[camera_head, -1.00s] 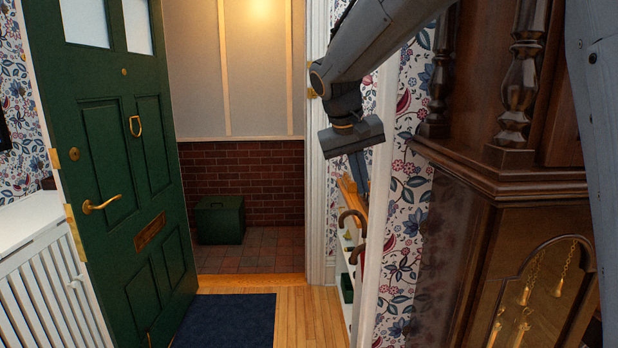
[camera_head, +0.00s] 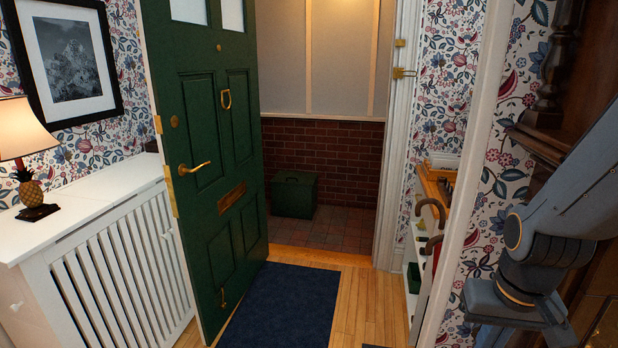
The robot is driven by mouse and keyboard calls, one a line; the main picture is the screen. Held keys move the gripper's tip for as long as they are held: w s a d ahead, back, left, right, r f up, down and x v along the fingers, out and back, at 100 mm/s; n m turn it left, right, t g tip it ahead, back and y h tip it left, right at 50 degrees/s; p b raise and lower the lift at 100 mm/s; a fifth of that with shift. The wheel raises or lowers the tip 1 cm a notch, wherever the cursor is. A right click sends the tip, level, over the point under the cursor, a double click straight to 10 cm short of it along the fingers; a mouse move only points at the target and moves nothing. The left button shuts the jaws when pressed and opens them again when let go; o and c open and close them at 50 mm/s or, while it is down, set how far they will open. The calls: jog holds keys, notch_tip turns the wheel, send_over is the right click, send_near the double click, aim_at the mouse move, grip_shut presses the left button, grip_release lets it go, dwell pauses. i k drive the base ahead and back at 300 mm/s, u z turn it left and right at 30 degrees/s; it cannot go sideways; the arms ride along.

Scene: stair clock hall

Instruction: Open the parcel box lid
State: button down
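The parcel box (camera_head: 293,195) is a dark green box on the tiled porch floor, against the brick wall beyond the open doorway. Its lid (camera_head: 294,178) looks closed, with a small handle or fitting on it too small to make out. The open door's edge stands close to the box's left side in the view. My arm shows at the right edge, far on the near side of the doorway. My gripper's fingers cannot be made out there, so its state is hidden.
The green door (camera_head: 215,150) stands open on the left, beside a white radiator cover (camera_head: 110,260) with a lamp (camera_head: 25,150). A blue mat (camera_head: 280,305) lies before the threshold. A shelf with walking sticks (camera_head: 425,235) stands right of the doorway. The floor between is clear.

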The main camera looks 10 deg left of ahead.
aim_at(282, 176)
jog(key=u, duration=0.5)
jog(key=k, duration=0.6)
jog(key=u, duration=0.55)
jog(key=i, duration=1.55)
jog(key=z, duration=0.35)
jog(key=i, duration=1.85)
jog(key=z, duration=0.3)
jog(key=i, duration=3.9)
jog(key=z, duration=0.1)
